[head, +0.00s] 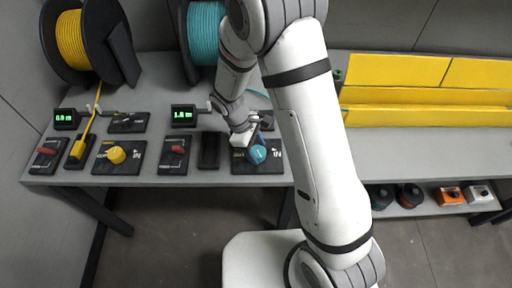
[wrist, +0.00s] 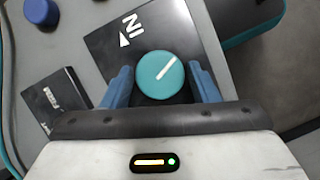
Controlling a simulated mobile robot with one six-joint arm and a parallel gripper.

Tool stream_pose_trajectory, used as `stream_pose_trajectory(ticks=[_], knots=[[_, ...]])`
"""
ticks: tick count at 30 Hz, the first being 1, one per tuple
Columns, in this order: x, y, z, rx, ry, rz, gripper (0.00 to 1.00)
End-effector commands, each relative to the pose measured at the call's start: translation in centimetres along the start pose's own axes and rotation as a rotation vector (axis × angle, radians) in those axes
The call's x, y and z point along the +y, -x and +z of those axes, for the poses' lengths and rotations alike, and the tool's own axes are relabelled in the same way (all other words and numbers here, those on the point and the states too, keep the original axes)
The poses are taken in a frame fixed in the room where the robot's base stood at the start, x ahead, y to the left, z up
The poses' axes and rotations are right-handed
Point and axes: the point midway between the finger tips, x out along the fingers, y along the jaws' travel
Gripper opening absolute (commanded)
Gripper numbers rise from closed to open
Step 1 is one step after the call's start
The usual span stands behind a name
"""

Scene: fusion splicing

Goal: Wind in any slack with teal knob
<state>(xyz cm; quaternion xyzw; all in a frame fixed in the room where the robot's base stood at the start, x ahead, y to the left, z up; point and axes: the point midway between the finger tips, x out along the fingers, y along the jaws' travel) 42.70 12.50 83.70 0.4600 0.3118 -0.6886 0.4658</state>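The teal knob (head: 258,154) is round with a white pointer line and sits on a black plate (head: 279,166) marked IN at the table's front. In the wrist view the knob (wrist: 160,75) lies between the two blue fingers of my gripper (wrist: 160,84), its line pointing up and right. A narrow gap seems to show on each side, so the fingers look open around it. In the head view my gripper (head: 251,146) is right at the knob, partly hiding it. The teal reel (head: 204,33) stands behind, and the green display (head: 183,115) reads about 1.8 m.
To the left are a yellow reel (head: 71,40), a yellow knob (head: 116,155) and a display (head: 65,118). A red lever (head: 175,151) and a black block (head: 209,151) stand left of the teal knob. Yellow bins (head: 420,105) are at the right.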

Motion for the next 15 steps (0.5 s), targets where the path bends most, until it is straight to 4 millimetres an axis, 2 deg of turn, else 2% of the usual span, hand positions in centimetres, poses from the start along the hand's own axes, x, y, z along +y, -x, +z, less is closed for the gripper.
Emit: stream_pose_trajectory(ticks=[1, 11, 15], knots=[[0.00, 0.01, 0.00, 0.000, 0.000, 0.000, 0.50], [-0.01, 0.03, -0.01, 0.000, 0.000, 0.000, 0.23], [0.14, -0.04, -0.04, 0.000, -0.069, -0.027, 0.24]])
